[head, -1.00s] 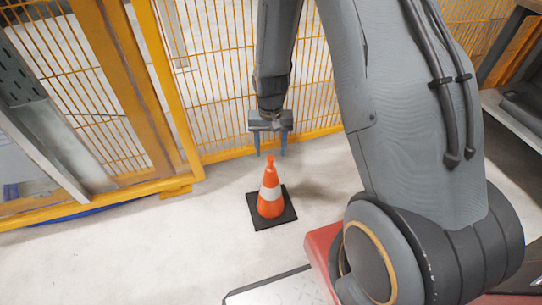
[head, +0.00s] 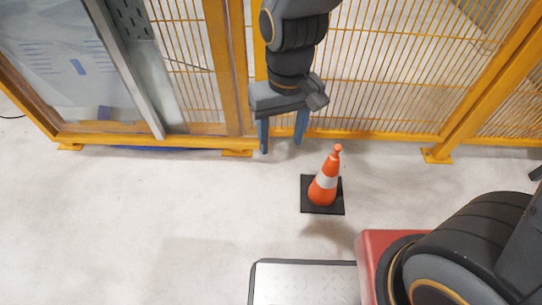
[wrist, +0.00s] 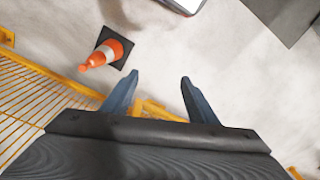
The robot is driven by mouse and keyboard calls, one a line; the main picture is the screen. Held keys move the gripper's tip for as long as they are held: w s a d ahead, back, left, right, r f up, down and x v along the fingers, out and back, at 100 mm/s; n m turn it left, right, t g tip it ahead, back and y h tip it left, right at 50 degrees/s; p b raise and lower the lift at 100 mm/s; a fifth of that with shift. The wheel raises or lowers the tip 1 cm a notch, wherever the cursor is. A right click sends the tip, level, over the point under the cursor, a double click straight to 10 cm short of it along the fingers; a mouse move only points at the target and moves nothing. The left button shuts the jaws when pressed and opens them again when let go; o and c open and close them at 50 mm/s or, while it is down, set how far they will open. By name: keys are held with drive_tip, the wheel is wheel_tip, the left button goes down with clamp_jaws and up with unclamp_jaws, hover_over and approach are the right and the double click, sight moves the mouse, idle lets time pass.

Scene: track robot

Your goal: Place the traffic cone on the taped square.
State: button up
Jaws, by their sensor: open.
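I cannot make out a taped square in either view.
A yellow mesh fence (head: 385,85) runs along the back, with a post foot (head: 437,156) right of the cone. A framed panel (head: 70,60) stands at the left. A metal plate (head: 300,283) on my base is in front. The floor at left is clear.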

drive_tip(key=s+a+r+n, duration=0.2)
drive_tip(key=s+r, duration=0.1)
drive_tip(key=s, duration=0.5)
drive_tip(key=shift+n, duration=0.4)
drive_tip(key=shift+r, duration=0.15)
idle(0.6)
drive_tip(key=d+r+m+p, duration=0.3)
drive_tip(key=d+r+p, duration=0.7)
drive_tip(key=r+p, duration=0.3)
drive_tip(key=d+r+m+p, duration=0.4)
drive_tip(key=d+r+p, duration=0.7)
drive_tip(key=r+p, duration=0.3)
drive_tip(key=shift+p, duration=0.45)
drive_tip(key=shift+s, duration=0.1)
